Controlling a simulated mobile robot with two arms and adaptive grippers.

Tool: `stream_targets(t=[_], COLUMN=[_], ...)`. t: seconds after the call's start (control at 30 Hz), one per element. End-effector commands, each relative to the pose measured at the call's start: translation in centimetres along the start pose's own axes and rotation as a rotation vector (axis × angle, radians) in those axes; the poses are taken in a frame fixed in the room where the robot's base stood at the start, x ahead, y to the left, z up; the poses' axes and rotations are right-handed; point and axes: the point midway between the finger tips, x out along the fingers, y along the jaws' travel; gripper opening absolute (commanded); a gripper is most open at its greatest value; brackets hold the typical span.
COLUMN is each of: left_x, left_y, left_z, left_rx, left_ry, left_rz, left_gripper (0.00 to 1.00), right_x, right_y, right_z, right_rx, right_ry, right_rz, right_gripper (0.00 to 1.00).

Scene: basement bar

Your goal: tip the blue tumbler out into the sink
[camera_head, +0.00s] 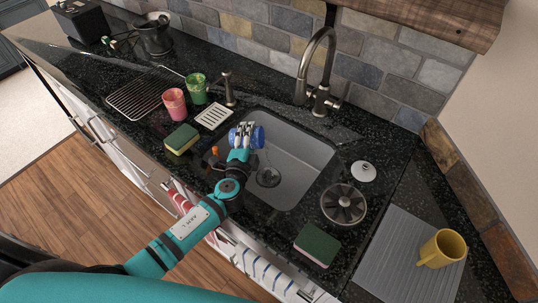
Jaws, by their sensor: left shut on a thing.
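The blue tumbler (258,137) is in my left gripper (243,136), over the left part of the sink (302,155). The tumbler looks tipped onto its side, and the gripper's fingers cover part of it. My left gripper is shut on it. Its mouth and anything inside cannot be made out. The grey sink basin has a dark drain (269,177) below and to the right of the gripper. My right gripper is not in view.
A tall faucet (318,75) stands behind the sink. Pink (175,103) and green (197,88) tumblers, a soap dispenser (229,90) and a sponge (182,139) stand left. A strainer (343,203), another sponge (317,245) and a yellow mug (441,248) are right.

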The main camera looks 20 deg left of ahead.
Motion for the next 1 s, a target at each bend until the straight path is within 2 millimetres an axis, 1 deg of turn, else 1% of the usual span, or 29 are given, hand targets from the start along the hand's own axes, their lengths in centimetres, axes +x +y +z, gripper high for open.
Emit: stream_targets(t=[0.27, 1.0], left_x=[0.04, 0.07], left_y=[0.08, 0.64], left_z=[-0.10, 0.05], left_rx=[0.035, 0.122], left_ry=[-0.005, -0.016], left_rz=[-0.002, -0.003], left_gripper=[0.17, 0.17], right_x=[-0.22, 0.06], right_y=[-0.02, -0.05], right_z=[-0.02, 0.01], right_rx=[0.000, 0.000], right_ry=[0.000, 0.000], right_rz=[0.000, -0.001], right_gripper=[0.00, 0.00])
